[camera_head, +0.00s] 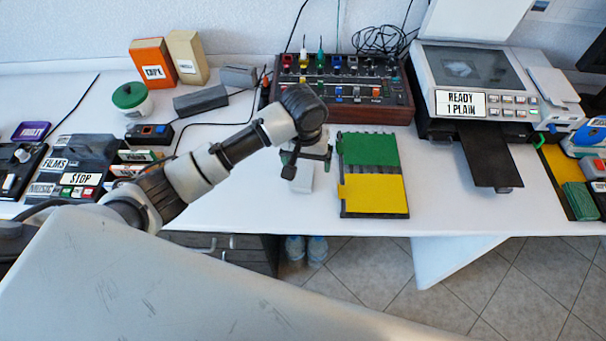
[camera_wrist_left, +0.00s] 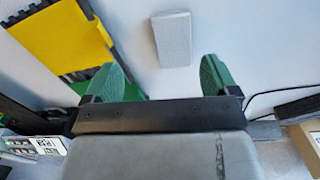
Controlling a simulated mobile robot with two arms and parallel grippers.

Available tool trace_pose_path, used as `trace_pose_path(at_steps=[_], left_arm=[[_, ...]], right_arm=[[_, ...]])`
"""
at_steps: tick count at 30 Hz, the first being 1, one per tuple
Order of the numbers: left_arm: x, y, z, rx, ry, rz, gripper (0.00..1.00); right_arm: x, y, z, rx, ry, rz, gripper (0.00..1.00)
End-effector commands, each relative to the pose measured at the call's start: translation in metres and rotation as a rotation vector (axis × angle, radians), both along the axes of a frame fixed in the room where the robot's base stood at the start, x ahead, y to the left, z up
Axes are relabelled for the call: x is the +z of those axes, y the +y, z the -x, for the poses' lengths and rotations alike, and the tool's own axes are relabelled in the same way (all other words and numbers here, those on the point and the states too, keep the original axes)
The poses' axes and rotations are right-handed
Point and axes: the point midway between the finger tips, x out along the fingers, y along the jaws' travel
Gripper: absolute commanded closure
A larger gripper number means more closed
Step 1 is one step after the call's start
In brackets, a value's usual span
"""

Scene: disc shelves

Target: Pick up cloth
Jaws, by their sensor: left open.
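A small pale grey-white rectangle, which looks like the folded cloth (camera_wrist_left: 172,38), lies flat on the white table. It shows whole in the left wrist view, ahead of and between my finger lines. In the head view the cloth (camera_head: 301,179) is partly hidden under my left gripper (camera_head: 308,158). My left gripper is open and empty; its two green fingers stand wide apart in the left wrist view (camera_wrist_left: 160,77). The fingers appear apart from the cloth; the exact height above it is hard to tell. My right gripper is not in view.
A dark tray with a green pad (camera_head: 370,149) and a yellow pad (camera_head: 374,192) lies just right of the cloth. A wooden-sided control box (camera_head: 345,90) with knobs stands behind. A printer (camera_head: 470,85) stands at the right. The table's front edge is close.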

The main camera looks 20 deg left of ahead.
Motion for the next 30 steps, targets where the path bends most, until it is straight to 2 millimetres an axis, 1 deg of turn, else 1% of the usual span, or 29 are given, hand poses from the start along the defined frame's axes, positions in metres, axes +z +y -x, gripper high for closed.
trace_pose_path(at_steps=[1,3,5,6,8,13,15,20,23,27,30], left_arm=[[0.007,0.006,-0.010,0.027,0.006,-0.022,0.12],[0.013,0.011,-0.016,0.057,0.015,-0.039,0.12],[0.014,0.013,-0.019,0.073,0.021,-0.046,0.12],[0.011,0.014,-0.020,0.079,0.024,-0.050,0.12],[0.004,0.015,-0.020,0.084,0.028,-0.052,0.12],[-0.024,0.015,-0.020,0.084,0.027,-0.051,0.12],[-0.032,0.015,-0.020,0.082,0.025,-0.051,0.12],[-0.043,0.015,-0.020,0.081,0.024,-0.051,0.12],[-0.055,0.016,-0.021,0.082,0.025,-0.052,0.12],[-0.077,0.016,-0.021,0.082,0.024,-0.051,0.12],[-0.087,0.016,-0.021,0.080,0.023,-0.050,0.12]], right_arm=[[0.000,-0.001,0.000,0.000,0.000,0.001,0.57],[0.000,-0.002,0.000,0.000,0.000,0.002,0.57],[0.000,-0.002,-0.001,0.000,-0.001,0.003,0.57],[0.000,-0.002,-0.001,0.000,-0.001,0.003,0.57],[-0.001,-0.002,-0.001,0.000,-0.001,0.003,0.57],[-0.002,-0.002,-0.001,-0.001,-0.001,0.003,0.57],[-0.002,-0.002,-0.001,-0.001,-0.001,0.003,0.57],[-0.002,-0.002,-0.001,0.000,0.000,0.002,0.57],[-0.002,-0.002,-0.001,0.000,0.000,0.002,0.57],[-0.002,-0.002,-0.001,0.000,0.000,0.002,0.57],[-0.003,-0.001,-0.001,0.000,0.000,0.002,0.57]])
